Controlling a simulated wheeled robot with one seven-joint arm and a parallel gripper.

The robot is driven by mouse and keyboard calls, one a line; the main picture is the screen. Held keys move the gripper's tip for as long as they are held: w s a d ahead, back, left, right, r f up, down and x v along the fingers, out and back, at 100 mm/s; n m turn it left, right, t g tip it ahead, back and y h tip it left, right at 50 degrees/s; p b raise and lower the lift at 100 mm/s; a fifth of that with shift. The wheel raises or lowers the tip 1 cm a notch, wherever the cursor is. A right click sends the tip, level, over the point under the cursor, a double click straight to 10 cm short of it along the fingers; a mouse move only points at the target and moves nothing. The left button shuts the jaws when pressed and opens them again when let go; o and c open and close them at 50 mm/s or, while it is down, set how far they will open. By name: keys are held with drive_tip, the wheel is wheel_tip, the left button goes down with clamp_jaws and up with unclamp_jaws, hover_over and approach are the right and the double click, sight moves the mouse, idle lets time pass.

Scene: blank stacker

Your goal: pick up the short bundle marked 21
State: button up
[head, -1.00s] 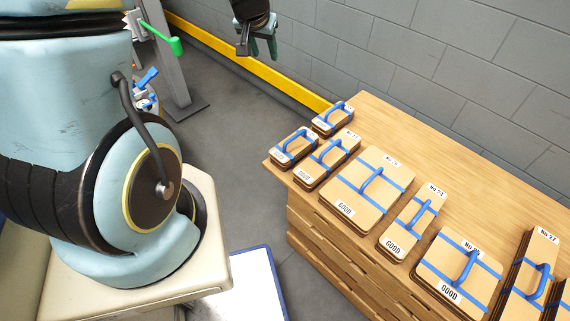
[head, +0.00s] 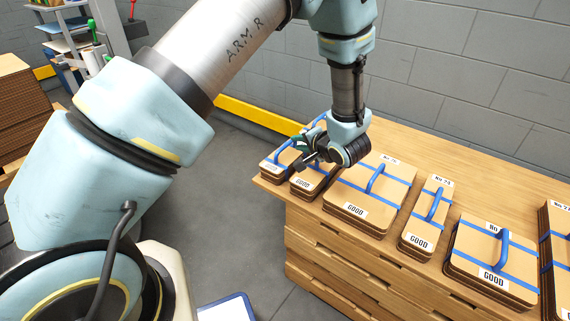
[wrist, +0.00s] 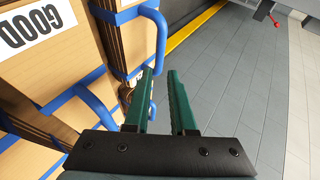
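No label reading 21 is legible. In the head view, small cardboard bundles with blue straps and handles stand at the left end of the wooden bench: one at the left edge (head: 268,166) and another beside it marked GOOD (head: 305,184). My gripper (head: 308,148) hangs over these and partly hides them and their number labels. In the wrist view my gripper (wrist: 161,78) has two green fingers apart, with only grey floor between them. A blue handle (wrist: 160,32) stands close to the left finger; I cannot tell if they touch. A nearer bundle marked GOOD (wrist: 40,60) lies left.
Along the wooden bench (head: 470,155) to the right stand a larger bundle (head: 350,190), a narrow one (head: 420,225) and a square one (head: 480,262), all with upright blue handles. A grey block wall (head: 460,60) runs behind.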

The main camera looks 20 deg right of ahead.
sight(290, 142)
drive_tip(key=b+x, duration=0.1)
drive_tip(key=x, duration=0.6)
drive_tip(key=shift+f, duration=0.1)
clamp_jaws()
idle(1.3)
